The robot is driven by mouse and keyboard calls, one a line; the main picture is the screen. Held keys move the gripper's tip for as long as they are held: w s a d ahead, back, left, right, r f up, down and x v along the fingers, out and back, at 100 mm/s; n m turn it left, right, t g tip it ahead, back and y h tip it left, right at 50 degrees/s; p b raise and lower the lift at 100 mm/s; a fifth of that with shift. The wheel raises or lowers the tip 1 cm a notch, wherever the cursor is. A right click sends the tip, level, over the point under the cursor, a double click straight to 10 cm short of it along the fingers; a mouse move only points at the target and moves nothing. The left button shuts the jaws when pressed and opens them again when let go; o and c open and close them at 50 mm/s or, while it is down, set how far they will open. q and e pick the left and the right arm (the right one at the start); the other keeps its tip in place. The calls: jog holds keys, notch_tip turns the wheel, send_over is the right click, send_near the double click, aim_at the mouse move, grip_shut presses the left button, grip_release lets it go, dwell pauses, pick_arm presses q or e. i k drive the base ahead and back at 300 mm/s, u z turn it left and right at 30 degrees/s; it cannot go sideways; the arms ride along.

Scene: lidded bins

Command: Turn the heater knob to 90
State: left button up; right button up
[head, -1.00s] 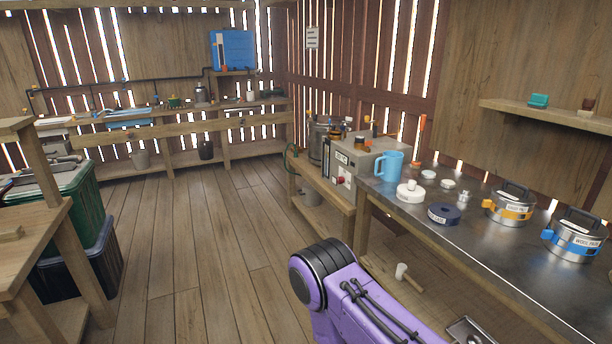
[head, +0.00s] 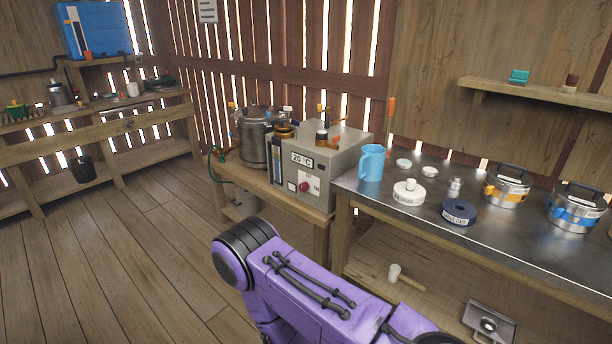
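The heater is a grey box (head: 336,165) on the low wooden bench, with a display (head: 302,160) reading about 20 °C. Below the display a red round knob (head: 304,187) sits on the front face, beside a small white square. The knob's exact setting is too small to read. My purple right arm reaches in from the bottom, in front of the bench and below the heater. Its gripper is outside the picture. My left arm and gripper are not in view either.
A steel pot (head: 257,140) stands left of the heater. A blue mug (head: 371,163) stands at the left end of the dark metal table (head: 415,228), with a white disc (head: 408,194), a dark blue ring (head: 459,212) and two lidded pots. Open floor lies at left.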

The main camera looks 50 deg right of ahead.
aim_at(304, 186)
jog(key=z, duration=0.6)
jog(key=i, duration=0.95)
jog(key=z, duration=1.5)
jog(key=i, duration=0.5)
jog(key=z, duration=0.35)
